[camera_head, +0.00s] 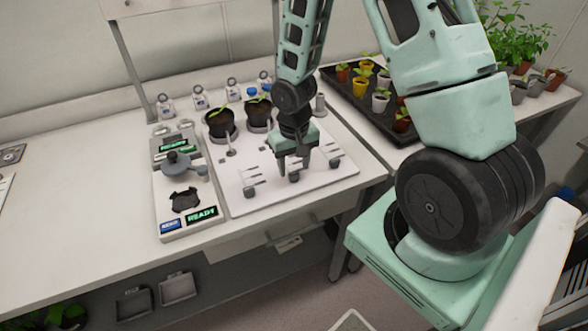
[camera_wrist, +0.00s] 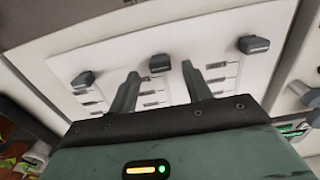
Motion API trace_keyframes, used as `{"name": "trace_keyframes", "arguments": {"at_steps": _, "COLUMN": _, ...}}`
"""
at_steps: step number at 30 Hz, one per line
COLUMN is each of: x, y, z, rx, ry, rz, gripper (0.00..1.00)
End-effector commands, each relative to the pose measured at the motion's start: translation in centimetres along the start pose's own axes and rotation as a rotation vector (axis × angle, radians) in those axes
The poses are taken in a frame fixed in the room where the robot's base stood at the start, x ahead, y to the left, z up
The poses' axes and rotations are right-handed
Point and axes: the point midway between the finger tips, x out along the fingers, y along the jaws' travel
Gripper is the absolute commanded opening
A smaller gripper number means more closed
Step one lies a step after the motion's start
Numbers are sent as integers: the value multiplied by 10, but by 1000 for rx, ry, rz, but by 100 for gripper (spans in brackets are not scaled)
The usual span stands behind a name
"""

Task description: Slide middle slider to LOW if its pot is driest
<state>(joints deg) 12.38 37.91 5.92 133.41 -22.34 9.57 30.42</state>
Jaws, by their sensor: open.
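A white board (camera_head: 238,207) carries three dark slider knobs near its front edge. The middle knob (camera_head: 294,177) stands between the left knob (camera_head: 250,191) and the right knob (camera_head: 335,162). My gripper (camera_head: 293,168) is open just above the board by the middle knob. In the wrist view the middle knob (camera_wrist: 160,63) lies just beyond and between my two apart fingertips (camera_wrist: 160,72); contact cannot be told. Two black pots with seedlings, one left (camera_head: 220,124) and one nearer the middle (camera_head: 258,114), stand behind. My arm hides the area to their right. Slider labels are unreadable.
A scale (camera_head: 187,226) with green READY display stands left of the board. Several small bottles (camera_head: 200,97) line the back. A black tray (camera_head: 340,82) of colourful pots is at right.

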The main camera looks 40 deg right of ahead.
Motion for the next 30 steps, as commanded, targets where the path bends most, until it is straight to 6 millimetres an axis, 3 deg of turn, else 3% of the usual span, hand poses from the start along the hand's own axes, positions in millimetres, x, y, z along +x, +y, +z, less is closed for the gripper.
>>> {"name": "trace_keyframes", "arguments": {"at_steps": 6, "x": 20, "y": 0, "z": 0, "rx": -1, "ry": 0, "rz": 0, "gripper": 49}}
{"name": "trace_keyframes", "arguments": {"at_steps": 16, "x": 23, "y": 0, "z": 0, "rx": -1, "ry": 1, "rz": 0, "gripper": 49}}
{"name": "trace_keyframes", "arguments": {"at_steps": 17, "x": 23, "y": 0, "z": 0, "rx": -1, "ry": 1, "rz": 0, "gripper": 46}}
{"name": "trace_keyframes", "arguments": {"at_steps": 22, "x": 23, "y": 0, "z": 0, "rx": 0, "ry": 1, "rz": 0, "gripper": 0}}
{"name": "trace_keyframes", "arguments": {"at_steps": 26, "x": 22, "y": 0, "z": -2, "rx": 0, "ry": 1, "rz": 0, "gripper": 0}}
{"name": "trace_keyframes", "arguments": {"at_steps": 30, "x": 21, "y": 0, "z": -16, "rx": 3, "ry": 3, "rz": 0, "gripper": 0}}
